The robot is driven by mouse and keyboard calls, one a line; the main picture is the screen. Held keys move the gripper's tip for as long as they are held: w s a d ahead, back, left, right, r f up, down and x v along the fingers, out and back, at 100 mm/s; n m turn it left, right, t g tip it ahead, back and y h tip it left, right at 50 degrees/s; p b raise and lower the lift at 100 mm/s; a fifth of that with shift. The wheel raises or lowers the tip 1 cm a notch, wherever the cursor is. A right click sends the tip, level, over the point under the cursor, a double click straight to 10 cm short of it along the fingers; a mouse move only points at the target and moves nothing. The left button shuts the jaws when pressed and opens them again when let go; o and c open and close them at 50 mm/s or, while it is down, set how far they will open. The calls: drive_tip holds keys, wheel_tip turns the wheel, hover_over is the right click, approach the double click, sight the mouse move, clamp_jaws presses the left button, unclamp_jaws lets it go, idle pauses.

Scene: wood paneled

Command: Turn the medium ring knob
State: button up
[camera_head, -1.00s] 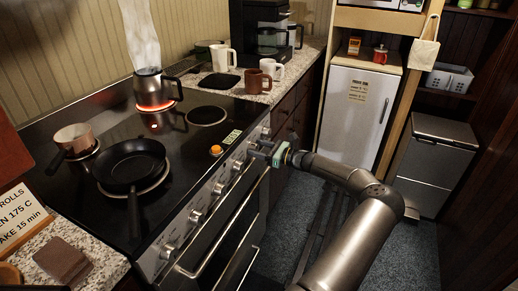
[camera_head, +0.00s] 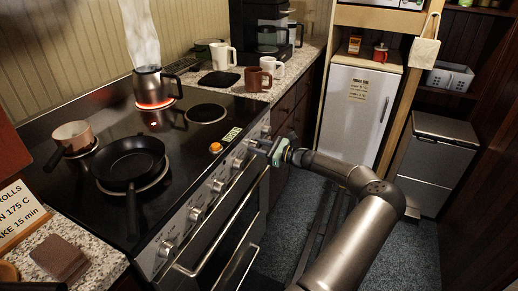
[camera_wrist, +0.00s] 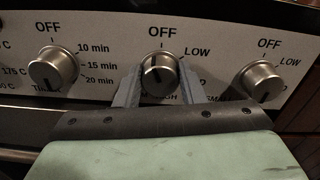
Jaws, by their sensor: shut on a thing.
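In the wrist view, a round metal knob (camera_wrist: 160,74) sits between the two fingers of my gripper (camera_wrist: 158,84). The fingers are shut on its sides. OFF shows above this knob and LOW to its upper right; the label below it is mostly hidden by my gripper. A timer knob (camera_wrist: 54,70) stands to the left and another knob (camera_wrist: 262,80) to the right. In the head view, my gripper (camera_head: 257,146) reaches the far end of the stove's front panel and hides the held knob.
A kettle (camera_head: 148,87) steams on a glowing red ring. A black pan (camera_head: 130,162) and a small pot (camera_head: 73,137) stand on the black cooktop (camera_head: 185,155). An orange light (camera_head: 215,148) shows near the panel. Oven handles run below the knobs.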

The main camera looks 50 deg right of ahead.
drive_tip(key=n+b, duration=0.1)
drive_tip(key=n, duration=0.1)
drive_tip(key=n+b, duration=0.2)
drive_tip(key=shift+a+f+n, duration=0.1)
drive_tip(key=shift+f+n, duration=0.1)
drive_tip(key=shift+n, duration=0.1)
drive_tip(key=n+b, duration=0.9)
drive_tip(key=b, duration=0.1)
drive_tip(key=n+b, duration=0.8)
drive_tip(key=b, duration=0.3)
drive_tip(key=n+b, duration=0.9)
drive_tip(key=b, duration=0.2)
drive_tip(key=shift+f+n, duration=0.3)
drive_tip(key=shift+f, duration=0.05)
drive_tip(key=o, duration=1)
